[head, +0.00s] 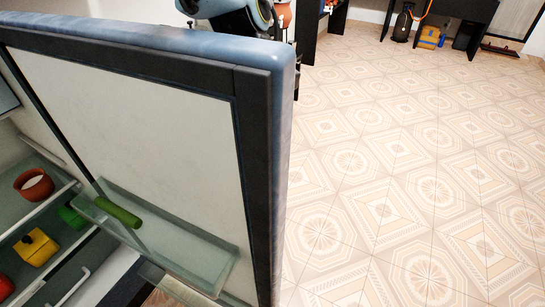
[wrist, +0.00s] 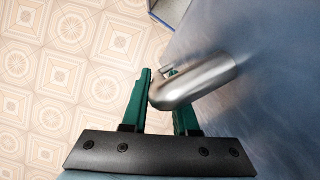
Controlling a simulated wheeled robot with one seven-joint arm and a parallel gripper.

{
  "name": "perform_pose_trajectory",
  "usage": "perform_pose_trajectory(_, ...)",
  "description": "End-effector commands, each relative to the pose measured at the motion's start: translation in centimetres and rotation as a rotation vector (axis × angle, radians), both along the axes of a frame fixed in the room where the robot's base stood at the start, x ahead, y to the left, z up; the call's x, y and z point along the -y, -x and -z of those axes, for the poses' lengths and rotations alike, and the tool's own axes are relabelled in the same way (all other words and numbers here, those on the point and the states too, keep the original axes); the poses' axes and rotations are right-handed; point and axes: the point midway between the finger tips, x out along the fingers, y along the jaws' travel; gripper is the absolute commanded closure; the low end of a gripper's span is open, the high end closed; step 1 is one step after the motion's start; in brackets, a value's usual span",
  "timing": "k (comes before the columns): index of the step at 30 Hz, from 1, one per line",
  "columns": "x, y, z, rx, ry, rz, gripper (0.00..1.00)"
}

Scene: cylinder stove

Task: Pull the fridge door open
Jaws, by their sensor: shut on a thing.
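The fridge door (head: 130,125) stands open in the head view, its white inner side and dark seal facing me. Its blue outer face (wrist: 265,75) fills the right of the wrist view. A silver bar handle (wrist: 200,82) sticks out from that face. My gripper (wrist: 160,75) has green fingers on both sides of the handle's curved end and is shut on it. In the head view the door hides my gripper and the handle; part of my arm shows above the door's top edge.
Fridge shelves (head: 50,210) at the left hold a brown pot (head: 34,184), a yellow item (head: 36,247) and a red one. A door shelf (head: 165,240) holds a green cucumber-like item (head: 118,212). Tiled floor (head: 410,170) right of the door is clear. Dark furniture (head: 465,15) stands far back.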

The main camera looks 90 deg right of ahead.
Motion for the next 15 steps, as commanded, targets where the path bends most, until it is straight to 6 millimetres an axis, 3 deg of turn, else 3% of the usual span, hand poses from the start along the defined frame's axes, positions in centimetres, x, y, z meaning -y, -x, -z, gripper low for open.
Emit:
perform_pose_trajectory(2,0.11,-0.16,-0.03,0.002,0.001,-0.002,1.0)
perform_pose_trajectory(3,0.1,-0.17,-0.03,0.002,0.001,-0.002,0.7)
perform_pose_trajectory(10,0.05,-0.1,-0.02,0.001,0.001,-0.001,0.45)
perform_pose_trajectory(15,0.03,-0.07,-0.01,0.002,0.0,-0.001,0.43)
